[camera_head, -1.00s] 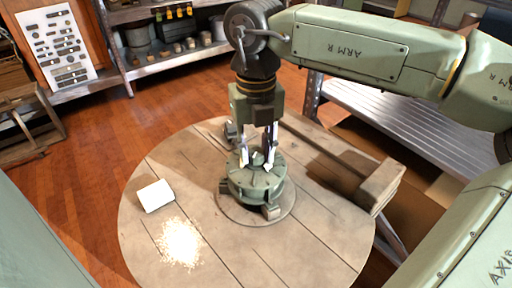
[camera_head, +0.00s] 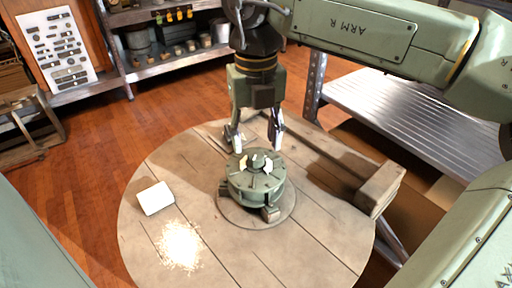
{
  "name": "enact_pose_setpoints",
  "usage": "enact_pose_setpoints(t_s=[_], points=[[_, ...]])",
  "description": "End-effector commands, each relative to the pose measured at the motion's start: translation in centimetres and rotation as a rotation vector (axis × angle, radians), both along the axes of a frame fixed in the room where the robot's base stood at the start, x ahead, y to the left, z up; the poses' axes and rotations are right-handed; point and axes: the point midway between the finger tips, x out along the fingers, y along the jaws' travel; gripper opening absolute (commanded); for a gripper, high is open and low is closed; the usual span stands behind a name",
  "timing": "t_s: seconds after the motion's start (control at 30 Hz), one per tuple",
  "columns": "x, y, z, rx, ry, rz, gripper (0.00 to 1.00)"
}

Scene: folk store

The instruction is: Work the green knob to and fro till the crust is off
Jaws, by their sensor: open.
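The green knob (camera_head: 256,178) is a round, ribbed green piece with pale marks on top. It sits on a round base plate (camera_head: 232,213) on the round wooden table (camera_head: 305,250). My gripper (camera_head: 256,143) is open above and just behind the knob, fingers pointing down and spread apart, with nothing between them. The fingertips look clear of the knob. I cannot make out any crust for certain on the knob.
A white block (camera_head: 155,198) lies on the table's left side. A patch of pale crumbs (camera_head: 180,246) is spread near the front left. A wooden beam (camera_head: 380,188) lies along the right side. The front right of the table is clear.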

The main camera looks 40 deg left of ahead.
Motion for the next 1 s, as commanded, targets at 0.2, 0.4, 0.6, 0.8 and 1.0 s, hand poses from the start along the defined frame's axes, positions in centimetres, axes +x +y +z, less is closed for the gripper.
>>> enact_pose_setpoints(t_s=[0.2,0.4,0.6,0.8,1.0], points=[[0.0,0.1,4.8,0.002,0.0,0.001,0.49],[0.0,0.1,7.5,0.001,0.0,0.001,0.49],[0.0,0.0,8.2,0.0,0.0,0.0,0.49],[0.0,0.0,8.1,0.0,0.0,0.0,0.49],[-0.4,0.3,8.0,0.012,0.011,0.015,0.49]])
